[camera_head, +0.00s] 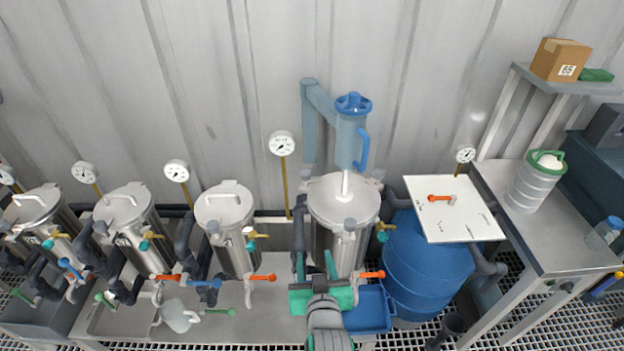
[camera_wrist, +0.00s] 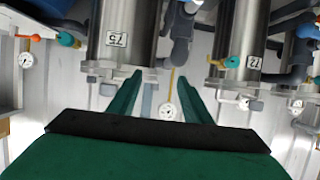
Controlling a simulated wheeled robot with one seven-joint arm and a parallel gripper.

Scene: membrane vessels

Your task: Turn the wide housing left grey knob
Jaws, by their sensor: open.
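The wide housing is the large steel vessel (camera_head: 327,208) in the middle of the head view, with a light-blue column above its lid. Light-grey knob-like parts show at its lid rim, one on the left (camera_head: 306,181). I cannot tell for certain which part is the left grey knob. My green gripper (camera_head: 319,270) is in front of the housing's lower left side. It is open and empty, apart from the knob-like parts at the lid. In the wrist view my fingers (camera_wrist: 162,88) stand apart, with a steel vessel (camera_wrist: 124,35) beyond the left finger.
Narrower steel vessels (camera_head: 226,215) stand to the left, with orange-handled valves and pipes. A blue tray (camera_head: 372,312) lies right of my gripper. A blue barrel (camera_head: 425,262) with a white board (camera_head: 465,228) is to the right, then a grey bench (camera_head: 535,235).

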